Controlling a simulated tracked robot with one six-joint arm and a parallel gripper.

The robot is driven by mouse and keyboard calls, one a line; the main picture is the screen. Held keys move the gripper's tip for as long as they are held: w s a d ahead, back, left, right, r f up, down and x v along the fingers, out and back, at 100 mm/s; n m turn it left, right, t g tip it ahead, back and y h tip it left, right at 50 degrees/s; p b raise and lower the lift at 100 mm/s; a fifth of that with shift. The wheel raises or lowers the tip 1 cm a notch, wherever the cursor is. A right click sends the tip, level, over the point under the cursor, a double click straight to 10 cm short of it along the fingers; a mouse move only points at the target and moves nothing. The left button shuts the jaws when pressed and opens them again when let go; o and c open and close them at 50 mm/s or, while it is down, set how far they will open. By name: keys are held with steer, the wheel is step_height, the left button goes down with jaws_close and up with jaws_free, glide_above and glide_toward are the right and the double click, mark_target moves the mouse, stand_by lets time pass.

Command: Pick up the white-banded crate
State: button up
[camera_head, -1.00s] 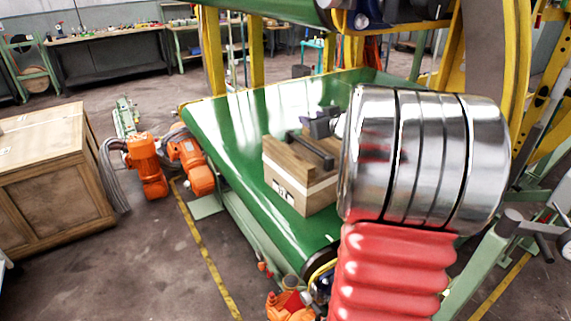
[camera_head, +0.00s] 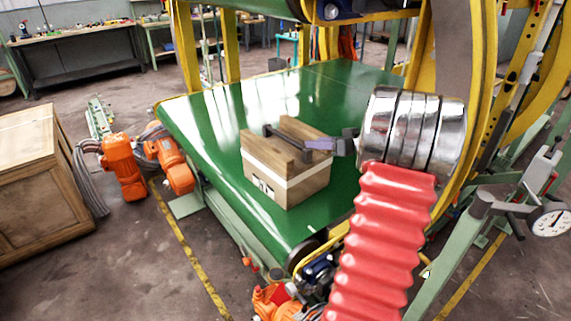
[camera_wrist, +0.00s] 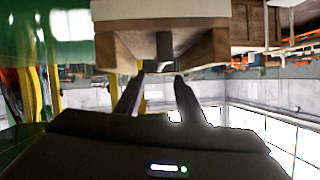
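The white-banded crate (camera_head: 287,178) is a wooden box with a pale band, standing on the green conveyor belt. A dark handle bar (camera_head: 286,144) runs along its open top. My gripper (camera_head: 312,146) is at the right end of this handle, reaching in from the right. In the wrist view the crate (camera_wrist: 208,47) is at the top, appearing upside down. There my gripper's two fingers (camera_wrist: 160,76) are spread apart, with the dark handle (camera_wrist: 164,46) lined up between or just beyond their tips. Contact with the handle cannot be told.
The green belt (camera_head: 225,115) is bare around the crate. A yellow ring frame (camera_head: 487,120) stands close on the right. Orange motors (camera_head: 122,168) and a large wooden box (camera_head: 35,185) are at the left. A dial gauge (camera_head: 550,222) is at the far right.

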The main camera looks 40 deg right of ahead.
mark_target(291, 141)
steer(key=x, duration=0.8)
steer(key=shift+w, duration=0.1)
steer(key=shift+x, duration=2.6)
steer(key=shift+a, duration=0.15)
steer(key=shift+c, duration=0.4)
jaws_close()
